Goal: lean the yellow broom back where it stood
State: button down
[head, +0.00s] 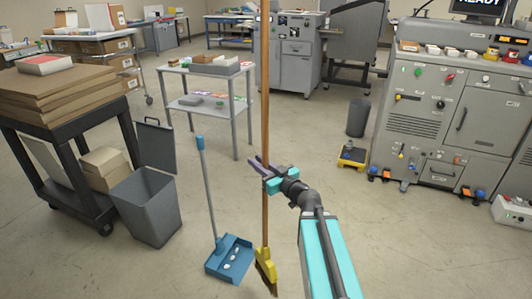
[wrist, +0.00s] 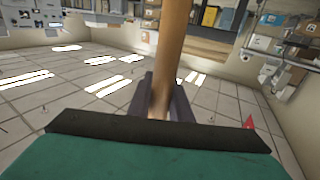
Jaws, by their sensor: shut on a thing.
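The yellow broom (head: 265,254) is upright in the middle of the head view, with a long wooden handle and a yellow head with dark bristles low near the floor. My gripper (head: 262,168) is shut on its handle partway up. In the wrist view the handle (wrist: 173,50) stands between the fingers of my gripper (wrist: 164,95). I cannot tell whether the bristles touch the floor. The broom's former standing place cannot be made out.
A blue dustpan (head: 229,258) with white scraps stands just left of the broom. Further left are a grey bin (head: 148,207) and a dark cart (head: 62,150). A small shelf table (head: 206,85) is behind. A large grey machine (head: 455,115) stands right. Floor between is open.

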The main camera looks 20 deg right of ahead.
jog(key=s+a+f+n+g+y+p, duration=0.1)
jog(key=s+a+f+n+g+y, duration=0.3)
jog(key=s+a+n+g+y, duration=0.2)
jog(key=shift+s+a+n+g+y, duration=0.3)
jog(key=shift+s+a+n+y, duration=0.2)
jog(key=shift+s+a+y, duration=1.15)
jog(key=shift+a+h, duration=0.25)
jog(key=shift+h, duration=0.1)
